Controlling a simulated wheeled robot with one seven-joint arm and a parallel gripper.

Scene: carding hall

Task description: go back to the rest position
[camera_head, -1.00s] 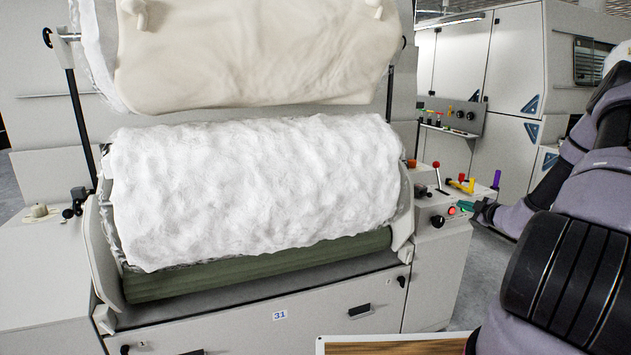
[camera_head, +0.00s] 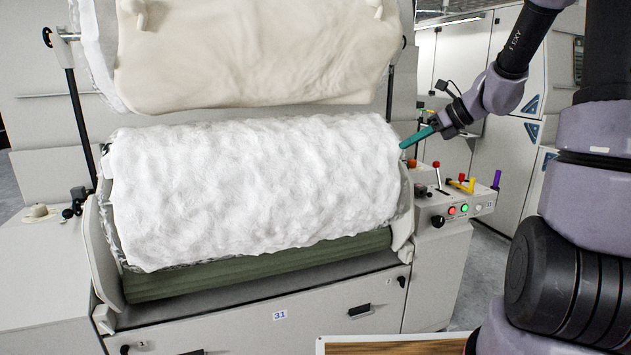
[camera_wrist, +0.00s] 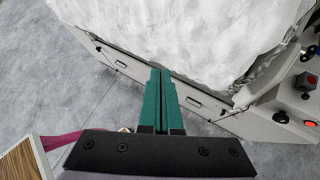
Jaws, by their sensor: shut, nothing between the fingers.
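My gripper (camera_head: 404,144) shows in the head view at the right edge of the white fibre roll (camera_head: 250,185), raised above the control panel. Its green fingers are together with nothing between them. From the head view I cannot tell how far the tips are from the roll. In the wrist view, the shut fingers (camera_wrist: 160,72) point toward the machine's front, with the white roll (camera_wrist: 190,30) beyond them.
The control panel (camera_head: 462,208) with levers and coloured buttons is below my gripper. The green roller (camera_head: 260,268) lies under the fibre roll. A cream sheet (camera_head: 250,50) hangs above. A wood-topped surface (camera_head: 400,347) is at the bottom. Grey floor shows right of the machine.

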